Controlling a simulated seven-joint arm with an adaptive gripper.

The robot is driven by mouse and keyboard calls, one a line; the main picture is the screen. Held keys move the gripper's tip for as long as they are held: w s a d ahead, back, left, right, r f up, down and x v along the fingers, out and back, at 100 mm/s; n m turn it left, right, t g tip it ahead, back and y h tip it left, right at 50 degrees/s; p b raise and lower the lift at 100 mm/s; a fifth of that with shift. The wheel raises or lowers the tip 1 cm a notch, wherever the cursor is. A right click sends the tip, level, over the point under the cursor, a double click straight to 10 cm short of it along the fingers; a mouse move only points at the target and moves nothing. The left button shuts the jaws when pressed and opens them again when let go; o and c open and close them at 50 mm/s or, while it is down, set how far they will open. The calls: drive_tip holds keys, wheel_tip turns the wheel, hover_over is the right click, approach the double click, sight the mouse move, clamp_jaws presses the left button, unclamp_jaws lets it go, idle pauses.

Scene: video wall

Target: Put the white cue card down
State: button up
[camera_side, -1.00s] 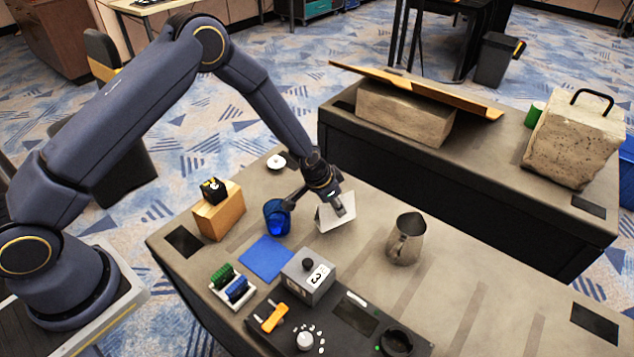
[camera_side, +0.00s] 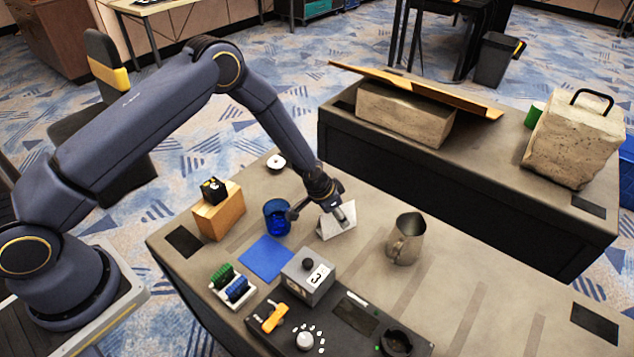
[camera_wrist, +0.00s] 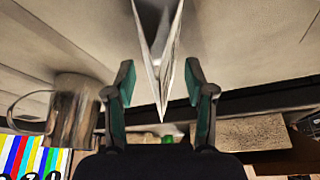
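The white cue card (camera_side: 337,224) is a folded, tent-like card at the table's middle, right of the blue cup. In the side view it seems to rest on the tabletop, but its lower edge is partly unclear. My gripper (camera_side: 322,211) is low over the card, with one finger in front of it. In the wrist view the card (camera_wrist: 160,55) stands between the two teal-padded fingers of my gripper (camera_wrist: 160,88). Gaps show on both sides, so the fingers are open around it and appear not to touch it.
A blue cup (camera_side: 277,218) stands close left of my gripper. A metal pitcher (camera_side: 407,240) stands to the right. A blue mat (camera_side: 266,257), a grey box marked 3 (camera_side: 308,276) and a dark control panel (camera_side: 340,325) lie nearer the front.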

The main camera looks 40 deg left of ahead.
drive_tip(key=v, duration=1.2)
drive_tip(key=shift+r, duration=0.15)
drive_tip(key=s+a+r+n+y, duration=0.1)
drive_tip(key=s+a+r, duration=0.25)
drive_tip(key=r, duration=0.65)
drive_tip(key=s+a+r+n, duration=0.15)
drive_tip(key=s+r, duration=0.25)
drive_tip(key=r, duration=0.5)
drive_tip(key=s+a+r, duration=0.1)
drive_tip(key=s+r, duration=0.1)
drive_tip(key=s, duration=0.4)
drive_tip(key=s+a+r+n+t, duration=0.1)
drive_tip(key=s+a+r, duration=0.1)
drive_tip(key=s, duration=0.5)
drive_tip(key=s+a+r+n, duration=0.1)
drive_tip(key=s+a+r, duration=0.1)
drive_tip(key=s+r, duration=0.2)
drive_tip(key=s, duration=0.3)
drive_tip(key=shift+r+y, duration=0.25)
drive_tip(key=shift+y, duration=0.15)
